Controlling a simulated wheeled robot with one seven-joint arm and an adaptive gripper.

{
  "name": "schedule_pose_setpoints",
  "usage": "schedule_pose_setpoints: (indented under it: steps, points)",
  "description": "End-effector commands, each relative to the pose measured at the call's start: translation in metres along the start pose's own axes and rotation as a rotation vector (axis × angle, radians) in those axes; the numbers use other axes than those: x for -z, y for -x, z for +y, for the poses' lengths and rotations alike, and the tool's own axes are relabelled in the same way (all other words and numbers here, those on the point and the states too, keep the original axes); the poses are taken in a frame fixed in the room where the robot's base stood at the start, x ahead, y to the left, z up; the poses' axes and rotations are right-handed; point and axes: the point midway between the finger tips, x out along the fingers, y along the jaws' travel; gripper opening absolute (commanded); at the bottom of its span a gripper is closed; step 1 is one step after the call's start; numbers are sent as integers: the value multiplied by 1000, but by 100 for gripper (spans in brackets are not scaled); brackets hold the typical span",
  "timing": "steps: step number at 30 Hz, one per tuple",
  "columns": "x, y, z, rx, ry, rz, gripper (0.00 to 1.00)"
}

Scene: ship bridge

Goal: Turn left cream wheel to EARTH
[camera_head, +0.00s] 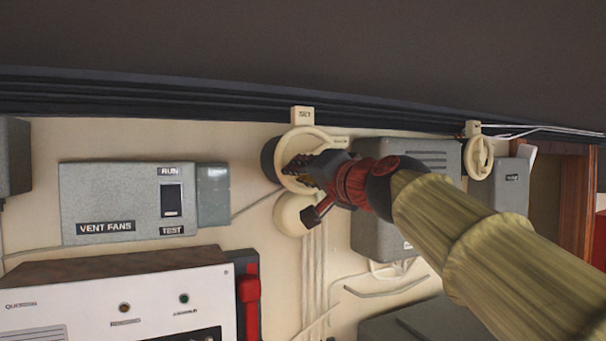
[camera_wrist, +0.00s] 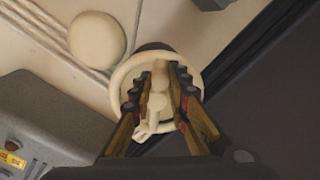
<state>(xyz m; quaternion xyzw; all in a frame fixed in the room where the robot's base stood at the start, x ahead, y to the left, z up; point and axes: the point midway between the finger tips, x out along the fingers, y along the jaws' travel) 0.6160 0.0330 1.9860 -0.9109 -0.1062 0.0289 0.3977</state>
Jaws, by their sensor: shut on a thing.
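The left cream wheel (camera_head: 327,137) is mounted high on the wall, below a small cream label tag (camera_head: 303,115) whose text is too small to read surely. My gripper (camera_head: 295,172) reaches it from the right in the head view and covers its lower right part. In the wrist view the wheel's round rim (camera_wrist: 122,77) surrounds the fingertips. The gripper's two fingers (camera_wrist: 160,85) are closed on the wheel's cream middle part, with one finger on each side. A cream pointer or handle piece (camera_wrist: 146,129) shows between the fingers. The EARTH marking cannot be made out.
A second cream wheel (camera_head: 480,158) is on the wall farther right. A cream dome (camera_head: 290,214) sits just below the left wheel. A grey box (camera_head: 440,155) is behind my arm, and the vent fans box (camera_head: 110,200) is at left. A dark rail (camera_head: 200,100) runs above.

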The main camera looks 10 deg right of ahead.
Motion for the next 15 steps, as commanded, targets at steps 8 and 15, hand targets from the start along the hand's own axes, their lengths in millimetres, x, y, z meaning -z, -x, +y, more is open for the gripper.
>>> schedule_pose_setpoints:
  steps: [8,15]
  points:
    - [2,0,-4,1,-73,5,0]
    - [2,0,-5,1,-86,6,0]
